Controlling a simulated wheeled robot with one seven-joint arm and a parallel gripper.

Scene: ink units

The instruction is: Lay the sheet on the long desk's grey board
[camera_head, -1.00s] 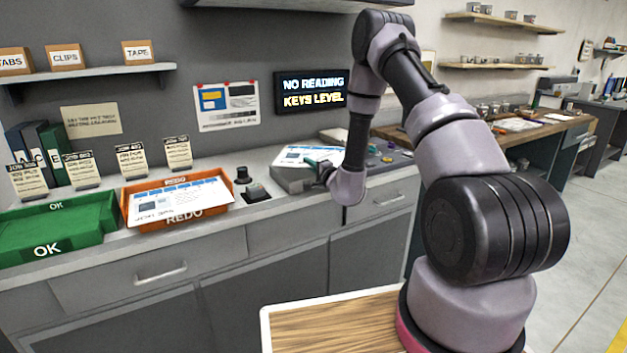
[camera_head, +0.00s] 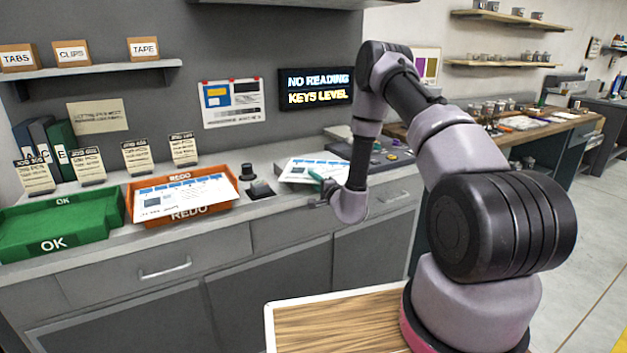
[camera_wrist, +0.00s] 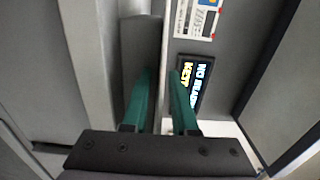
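A white printed sheet with blue bands (camera_head: 302,169) is at the left end of the grey key console, roughly flat. My gripper (camera_head: 325,185) is at its front right edge, with green fingers that appear shut on it; the sheet has moved along with them. In the wrist view the green fingers (camera_wrist: 164,95) stand close together, and the sheet is edge-on or hidden there. I cannot tell whether the sheet touches the console. A long wooden-topped desk (camera_head: 563,127) stands at the back right with pale flat items; I cannot make out which is a grey board.
The orange REDO tray (camera_head: 230,205) holds another printed sheet (camera_head: 185,199). The green OK tray (camera_head: 108,220) is left of it. A black knobbed device (camera_head: 260,190) sits between REDO and the console (camera_head: 385,158). A wall display (camera_head: 317,88) reads NO READING, KEYS LEVEL.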

